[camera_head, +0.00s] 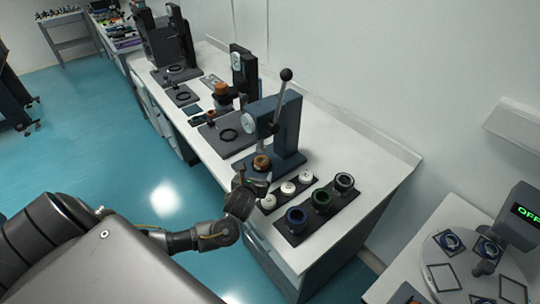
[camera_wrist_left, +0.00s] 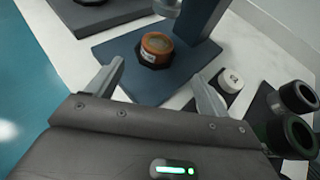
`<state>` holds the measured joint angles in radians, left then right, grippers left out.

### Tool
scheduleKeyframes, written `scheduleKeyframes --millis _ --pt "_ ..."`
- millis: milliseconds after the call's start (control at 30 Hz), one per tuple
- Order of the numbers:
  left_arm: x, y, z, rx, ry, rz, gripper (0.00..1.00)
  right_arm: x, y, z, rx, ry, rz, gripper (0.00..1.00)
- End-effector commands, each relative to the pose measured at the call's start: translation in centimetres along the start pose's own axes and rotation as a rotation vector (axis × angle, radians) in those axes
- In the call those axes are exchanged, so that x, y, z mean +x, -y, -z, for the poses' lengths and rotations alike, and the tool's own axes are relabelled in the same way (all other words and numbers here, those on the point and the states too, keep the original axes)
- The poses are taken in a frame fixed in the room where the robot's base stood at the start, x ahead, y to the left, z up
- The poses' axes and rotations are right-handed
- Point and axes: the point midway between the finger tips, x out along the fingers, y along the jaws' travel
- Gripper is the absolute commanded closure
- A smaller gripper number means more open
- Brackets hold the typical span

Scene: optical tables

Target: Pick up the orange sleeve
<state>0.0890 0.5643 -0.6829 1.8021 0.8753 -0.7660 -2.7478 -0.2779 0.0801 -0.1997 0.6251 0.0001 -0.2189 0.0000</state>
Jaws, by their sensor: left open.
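The orange sleeve (camera_head: 262,162) sits in a dark holder on the base of a blue lever press, near the front edge of the white table. In the left wrist view the orange sleeve (camera_wrist_left: 157,43) is upright, in a dark ring on the blue base plate (camera_wrist_left: 135,75). My left gripper (camera_head: 254,178) is just in front of the press. In the wrist view its two fingers (camera_wrist_left: 158,74) are spread apart with nothing between them, and the sleeve lies beyond the fingertips. My right gripper is not in view.
The blue press (camera_head: 277,130) with its upright lever stands over the sleeve. Close by on the right are white caps (camera_head: 288,188) on a dark strip and a tray (camera_head: 295,237) with several dark rings. More presses stand farther along the table. A round table (camera_head: 450,275) is at lower right.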

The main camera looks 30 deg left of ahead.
Motion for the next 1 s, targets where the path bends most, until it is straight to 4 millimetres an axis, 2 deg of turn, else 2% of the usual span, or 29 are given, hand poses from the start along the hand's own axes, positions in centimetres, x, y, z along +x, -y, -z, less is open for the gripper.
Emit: scheduleKeyframes --millis 67,200,333,433,600,800,1000 --pt "0.0 0.0 0.1 0.004 -0.002 0.0 0.21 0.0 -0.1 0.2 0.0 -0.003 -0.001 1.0" --pt "0.5 0.2 0.0 0.006 0.0 0.002 0.21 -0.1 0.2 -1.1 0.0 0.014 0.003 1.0" --pt "2.4 0.3 -0.1 0.007 0.001 0.002 0.21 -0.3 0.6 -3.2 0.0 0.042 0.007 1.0" --pt "3.9 0.2 -0.1 0.006 0.0 0.001 0.21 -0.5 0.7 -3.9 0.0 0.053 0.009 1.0" --pt "5.5 0.1 -0.1 0.004 -0.001 0.001 0.21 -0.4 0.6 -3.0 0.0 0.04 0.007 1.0" --pt "5.9 0.0 -0.1 0.004 -0.001 0.001 0.21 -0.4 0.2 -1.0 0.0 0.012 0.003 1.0" --pt "8.3 -0.4 -0.7 0.003 -0.001 -0.002 0.21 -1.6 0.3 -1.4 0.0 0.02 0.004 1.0"
